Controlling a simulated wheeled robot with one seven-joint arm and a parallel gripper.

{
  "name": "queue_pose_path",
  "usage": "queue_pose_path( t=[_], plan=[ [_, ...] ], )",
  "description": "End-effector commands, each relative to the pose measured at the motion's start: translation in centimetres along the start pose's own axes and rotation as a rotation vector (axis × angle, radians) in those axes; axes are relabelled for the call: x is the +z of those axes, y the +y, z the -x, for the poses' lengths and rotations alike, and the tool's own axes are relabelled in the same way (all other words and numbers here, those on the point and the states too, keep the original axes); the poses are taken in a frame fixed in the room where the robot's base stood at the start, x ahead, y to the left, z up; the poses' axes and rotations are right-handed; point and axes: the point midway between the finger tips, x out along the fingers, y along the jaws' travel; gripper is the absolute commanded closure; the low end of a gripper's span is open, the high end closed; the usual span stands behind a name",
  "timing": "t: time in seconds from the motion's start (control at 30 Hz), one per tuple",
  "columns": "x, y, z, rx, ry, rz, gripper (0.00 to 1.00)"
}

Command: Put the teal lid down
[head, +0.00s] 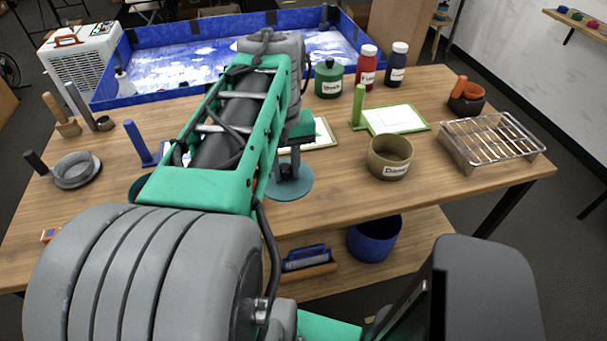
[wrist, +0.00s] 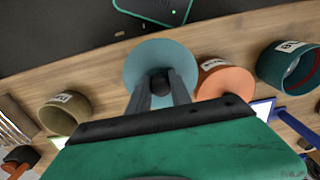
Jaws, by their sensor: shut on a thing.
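The teal lid (head: 291,184) is a flat disc near the table's front edge, below my gripper (head: 287,168). In the wrist view the lid (wrist: 160,62) has a dark round knob, and my gripper (wrist: 160,88) is shut on it. The lid looks level; I cannot tell whether it touches the table or hangs just above. An open olive pot (head: 390,158) with a white label stands to its right. In the wrist view an orange pot (wrist: 224,82) and a dark green pot (wrist: 288,68) stand on the other side; my arm mostly hides them in the head view.
A wire rack (head: 490,142) stands at the table's right end. A green-handled frame (head: 395,119), a green jar (head: 328,79) and two bottles stand behind. A blue-walled tray (head: 150,90) lies beyond. Bare wood (head: 340,190) shows between the lid and the olive pot.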

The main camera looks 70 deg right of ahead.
Motion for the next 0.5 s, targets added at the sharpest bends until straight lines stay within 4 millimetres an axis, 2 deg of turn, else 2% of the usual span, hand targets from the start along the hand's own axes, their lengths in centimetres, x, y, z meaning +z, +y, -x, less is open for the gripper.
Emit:
queue_pose_path(
  t=[0.17,0.2,0.33,0.5],
  plan=[
    [-3.5,3.8,-2.1,-0.002,-0.005,-0.002,1.0],
    [-4.0,4.3,-3.2,-0.003,-0.007,0.0,1.0],
    [-5.5,6.0,-6.0,-0.002,-0.004,0.0,1.0],
    [-6.6,7.1,-7.9,-0.001,-0.001,0.0,1.0]
  ],
)
